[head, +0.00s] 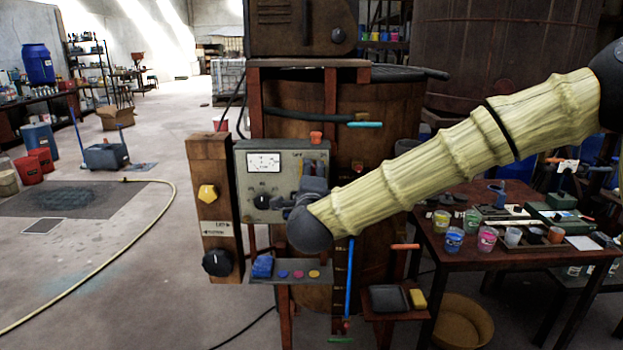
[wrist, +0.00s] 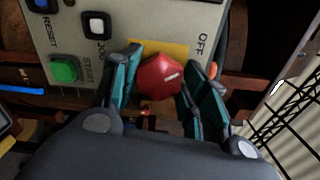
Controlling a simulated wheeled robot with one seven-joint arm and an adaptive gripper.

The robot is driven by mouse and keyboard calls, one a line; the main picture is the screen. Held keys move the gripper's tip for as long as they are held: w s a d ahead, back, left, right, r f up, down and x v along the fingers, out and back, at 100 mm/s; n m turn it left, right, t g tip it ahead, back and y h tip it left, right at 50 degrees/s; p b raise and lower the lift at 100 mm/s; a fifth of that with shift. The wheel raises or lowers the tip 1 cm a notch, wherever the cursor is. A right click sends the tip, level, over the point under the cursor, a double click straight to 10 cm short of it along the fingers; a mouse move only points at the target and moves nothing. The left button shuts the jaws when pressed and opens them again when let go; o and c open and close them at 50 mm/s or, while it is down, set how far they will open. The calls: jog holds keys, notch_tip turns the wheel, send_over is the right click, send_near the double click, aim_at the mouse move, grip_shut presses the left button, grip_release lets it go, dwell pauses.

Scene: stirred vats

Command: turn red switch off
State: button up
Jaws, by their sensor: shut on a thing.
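The red switch (wrist: 160,77) is a faceted red knob with a short white mark, on a yellow plate (wrist: 183,48) on the grey control panel (wrist: 150,10). The word OFF is printed beside it, on the right in the wrist view. My gripper (wrist: 172,72) has its teal-padded fingers on both sides of the knob and is shut on it. The white mark lies on the knob's right part, towards the OFF side. In the head view my gripper (head: 312,184) is at the right part of the grey control box (head: 285,158) and hides the red switch.
Green START (wrist: 64,69), white JOG (wrist: 96,24) and blue RESET buttons sit near my fingers. A meter and black knob (head: 262,201) are left of my gripper. A shelf (head: 290,268) with coloured buttons is below. A cluttered table (head: 470,195) stands right; open floor lies left.

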jog(key=shift+n, duration=1)
jog(key=o, duration=1)
jog(key=shift+o, duration=0.2)
jog(key=shift+s, duration=0.1)
jog(key=s, duration=1.2)
